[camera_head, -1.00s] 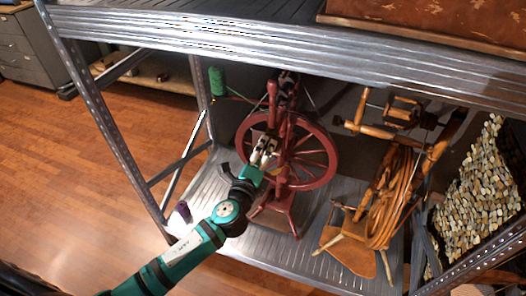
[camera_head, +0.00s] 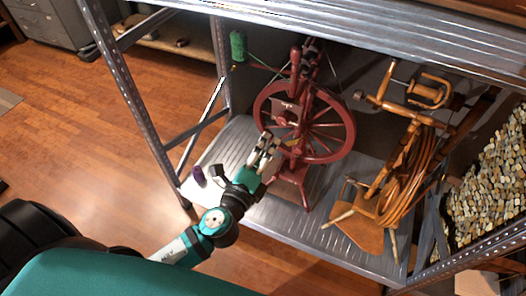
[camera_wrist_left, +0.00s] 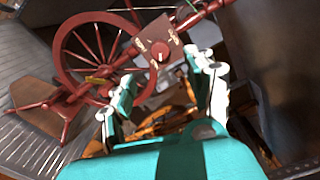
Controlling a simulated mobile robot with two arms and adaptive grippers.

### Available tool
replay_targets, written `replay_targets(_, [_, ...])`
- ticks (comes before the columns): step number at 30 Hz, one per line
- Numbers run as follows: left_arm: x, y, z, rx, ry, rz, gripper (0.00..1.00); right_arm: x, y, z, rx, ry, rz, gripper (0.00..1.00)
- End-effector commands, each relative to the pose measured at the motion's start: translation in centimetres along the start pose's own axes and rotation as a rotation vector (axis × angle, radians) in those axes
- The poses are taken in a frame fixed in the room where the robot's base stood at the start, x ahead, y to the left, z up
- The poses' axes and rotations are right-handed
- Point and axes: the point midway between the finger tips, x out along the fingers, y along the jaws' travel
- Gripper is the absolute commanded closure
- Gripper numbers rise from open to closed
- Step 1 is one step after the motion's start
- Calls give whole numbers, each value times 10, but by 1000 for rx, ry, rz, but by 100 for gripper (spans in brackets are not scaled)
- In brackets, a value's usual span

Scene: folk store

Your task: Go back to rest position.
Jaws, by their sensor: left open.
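My left gripper (camera_head: 264,154) is in front of the red spinning wheel (camera_head: 343,128) on the metal shelf, at its lower left side. In the left wrist view the gripper (camera_wrist_left: 165,95) has its two fingers well apart with nothing held between them. The red spinning wheel (camera_wrist_left: 66,53) fills the upper left of that view, beyond the fingers. I cannot tell whether the fingers touch it. My right gripper does not show in any view.
The metal shelf (camera_head: 240,135) has an upright post (camera_head: 130,105) left of my arm and an upper deck (camera_head: 400,35) above. A purple spool (camera_head: 199,176) stands at the shelf's left edge. A wooden spinning wheel (camera_head: 400,185) stands to the right. Open wooden floor (camera_head: 90,150) lies left.

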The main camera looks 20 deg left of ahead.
Motion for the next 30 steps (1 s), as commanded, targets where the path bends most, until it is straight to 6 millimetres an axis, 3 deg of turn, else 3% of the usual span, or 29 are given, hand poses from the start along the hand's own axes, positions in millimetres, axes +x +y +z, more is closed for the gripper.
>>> replay_targets(6, [-10, -1, 0, 1, 0, -1, 44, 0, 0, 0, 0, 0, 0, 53])
replay_targets(22, [-9, 6, -1, -7, 3, 13, 44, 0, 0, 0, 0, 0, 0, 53])
replay_targets(26, [-6, 51, -9, -65, 17, 108, 44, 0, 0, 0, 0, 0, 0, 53])
replay_targets(29, [-9, 115, -18, -163, 25, 249, 44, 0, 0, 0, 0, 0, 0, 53])
replay_targets(30, [-14, 146, -23, -213, 24, 316, 44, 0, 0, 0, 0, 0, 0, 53])
